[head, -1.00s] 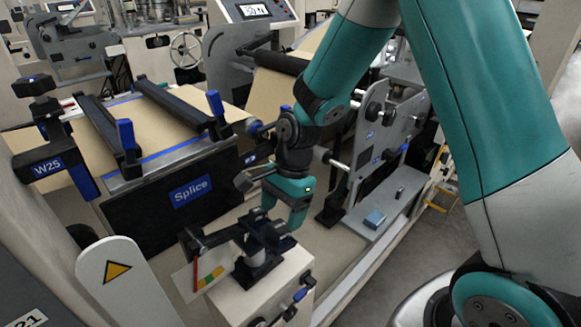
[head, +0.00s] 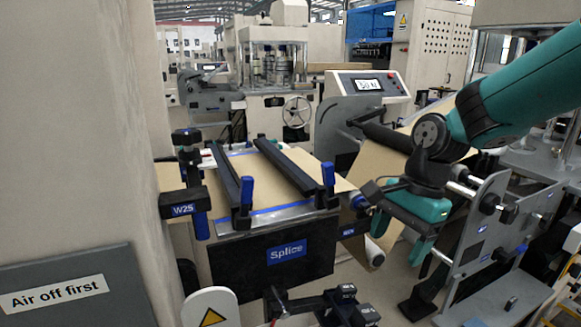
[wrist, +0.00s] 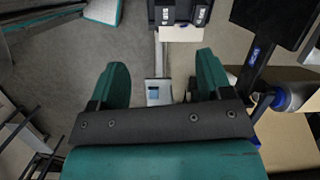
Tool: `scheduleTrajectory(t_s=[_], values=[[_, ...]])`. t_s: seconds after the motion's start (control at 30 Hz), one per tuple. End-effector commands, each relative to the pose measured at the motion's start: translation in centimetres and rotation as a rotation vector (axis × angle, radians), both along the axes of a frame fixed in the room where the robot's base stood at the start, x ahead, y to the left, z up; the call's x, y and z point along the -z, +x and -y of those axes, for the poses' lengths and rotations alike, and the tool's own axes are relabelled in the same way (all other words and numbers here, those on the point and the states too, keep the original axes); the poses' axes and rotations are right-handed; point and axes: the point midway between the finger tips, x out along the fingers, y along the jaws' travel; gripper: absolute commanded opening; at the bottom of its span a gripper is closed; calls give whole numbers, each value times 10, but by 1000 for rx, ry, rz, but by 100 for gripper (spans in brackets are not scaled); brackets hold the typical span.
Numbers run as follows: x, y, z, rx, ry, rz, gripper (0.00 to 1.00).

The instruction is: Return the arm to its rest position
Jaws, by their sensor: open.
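My teal arm (head: 515,82) reaches in from the right in the head view, bent at a dark joint. My gripper (head: 418,250) hangs from it, pointing down, to the right of the Splice table and beside the grey roller side plate. In the wrist view, my gripper (wrist: 163,75) has two teal fingers spread wide. Nothing is held between them. Grey floor and part of the machine show beyond the fingers. In the head view, one finger is partly hidden by the gripper body.
The Splice table (head: 272,258) with two black bars stands left of my gripper. The roller side plate (head: 478,235) is close on the right. A black clamp device (head: 322,304) is at the bottom. A display console (head: 368,86) stands behind. Kraft web (head: 385,150) runs close behind the arm.

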Motion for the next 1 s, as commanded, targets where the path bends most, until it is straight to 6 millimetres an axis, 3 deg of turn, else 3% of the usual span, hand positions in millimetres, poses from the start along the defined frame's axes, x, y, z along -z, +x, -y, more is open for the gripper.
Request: scheduleTrajectory(t_s=[0.1, 0.3, 0.5, 0.67, 1.0], values=[[-19, -37, -24, -333, 37, 114, 72], [-39, -114, -56, -1014, 100, 352, 72], [-43, -166, -69, -1472, 132, 521, 72], [-42, -180, -71, -1599, 139, 567, 72], [-42, -180, -71, -1605, 140, 569, 72]])
